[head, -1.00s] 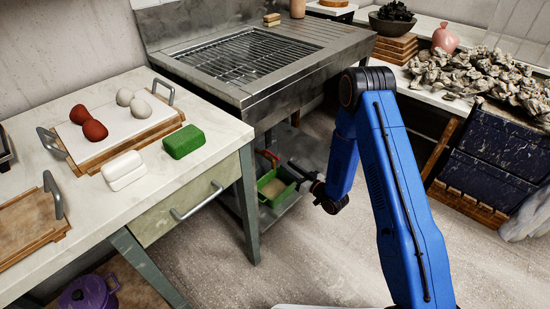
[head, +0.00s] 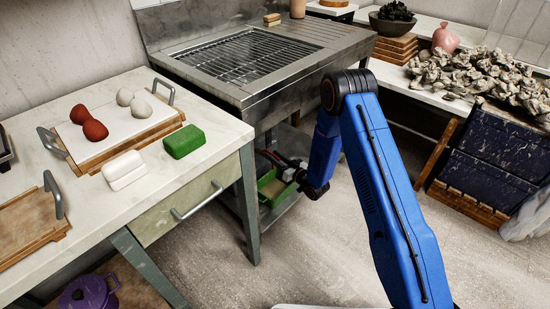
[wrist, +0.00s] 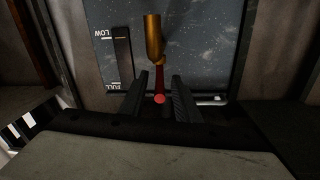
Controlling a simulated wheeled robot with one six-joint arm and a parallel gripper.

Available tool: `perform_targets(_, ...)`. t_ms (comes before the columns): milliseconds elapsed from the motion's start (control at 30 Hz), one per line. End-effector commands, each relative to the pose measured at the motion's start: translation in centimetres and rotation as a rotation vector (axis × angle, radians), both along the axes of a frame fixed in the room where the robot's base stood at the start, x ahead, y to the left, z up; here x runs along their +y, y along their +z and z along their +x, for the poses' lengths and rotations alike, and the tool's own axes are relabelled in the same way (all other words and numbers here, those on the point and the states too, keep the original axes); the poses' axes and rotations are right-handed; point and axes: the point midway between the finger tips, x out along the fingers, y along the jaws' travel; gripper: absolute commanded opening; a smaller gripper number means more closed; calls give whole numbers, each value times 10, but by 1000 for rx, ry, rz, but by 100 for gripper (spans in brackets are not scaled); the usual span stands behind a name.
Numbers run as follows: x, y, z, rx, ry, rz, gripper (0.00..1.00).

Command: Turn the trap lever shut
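The trap lever (wrist: 158,80) has a red handle with a rounded red end and a brass upper part, and stands nearly upright in the wrist view. Behind it is a dark speckled panel (wrist: 200,40) with a gauge strip (wrist: 122,55) marked LOW and FULL. My gripper (wrist: 158,100) is open, with one finger on each side of the red handle and gaps visible between. In the head view my gripper (head: 285,164) reaches under the metal sink, above a green tray (head: 268,199); the lever is mostly hidden there.
The metal sink unit (head: 290,84) stands over my gripper. A table leg (head: 249,205) is close on the left. The worktop (head: 120,230) holds a green block (head: 184,142), a white block (head: 123,170) and boards. The floor (head: 310,265) in front is clear.

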Motion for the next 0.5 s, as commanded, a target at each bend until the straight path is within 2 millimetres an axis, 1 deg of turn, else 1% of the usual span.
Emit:
perform_targets(33,0,0,0,0,0,0,22)
perform_targets(67,0,0,0,0,0,0,15)
perform_targets(100,0,0,0,0,0,0,6)
perform_targets(133,0,0,0,0,0,0,0)
perform_targets(500,2,0,-2,1,-22,0,0)
